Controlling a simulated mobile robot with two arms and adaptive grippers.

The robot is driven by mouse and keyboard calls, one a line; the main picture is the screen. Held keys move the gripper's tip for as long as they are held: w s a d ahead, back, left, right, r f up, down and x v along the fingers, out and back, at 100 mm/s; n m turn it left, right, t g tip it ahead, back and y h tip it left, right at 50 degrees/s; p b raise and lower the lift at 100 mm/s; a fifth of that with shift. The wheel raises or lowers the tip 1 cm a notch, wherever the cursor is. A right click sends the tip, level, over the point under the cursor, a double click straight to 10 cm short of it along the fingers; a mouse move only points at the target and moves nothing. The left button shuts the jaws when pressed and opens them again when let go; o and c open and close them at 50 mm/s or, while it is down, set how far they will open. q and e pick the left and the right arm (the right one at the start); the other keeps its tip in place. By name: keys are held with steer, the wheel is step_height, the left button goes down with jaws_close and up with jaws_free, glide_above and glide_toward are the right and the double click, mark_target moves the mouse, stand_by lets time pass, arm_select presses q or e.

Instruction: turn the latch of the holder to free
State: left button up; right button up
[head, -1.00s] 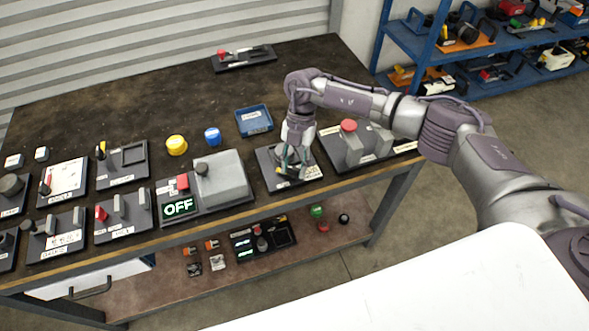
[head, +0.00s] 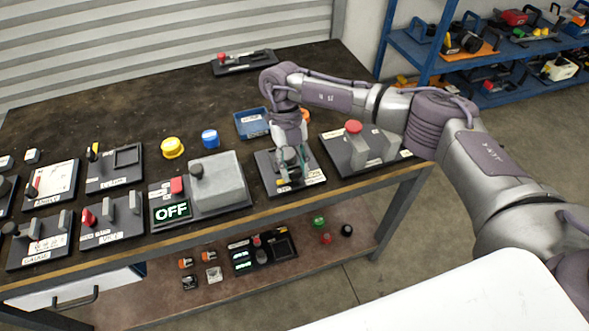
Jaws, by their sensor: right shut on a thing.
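The holder (head: 312,178) is a dark plate with pale labels at the front edge of the workbench, right of the grey box with the OFF display. My right gripper (head: 291,178) points down over the middle of this plate, its fingers low at the plate. It is shut on a small part there, which I take to be the latch; the fingers hide most of it, so its angle cannot be told. My left gripper is not in view.
The grey box unit (head: 217,182) with a dark knob stands close on the left. A red-button unit (head: 372,150) stands close on the right. A blue tray (head: 250,122) lies just behind. The back of the workbench (head: 130,105) is mostly clear.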

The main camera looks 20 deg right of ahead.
stand_by(0.4)
steer(key=o, duration=1.2)
steer(key=shift+c, duration=0.2)
steer(key=v, duration=1.2)
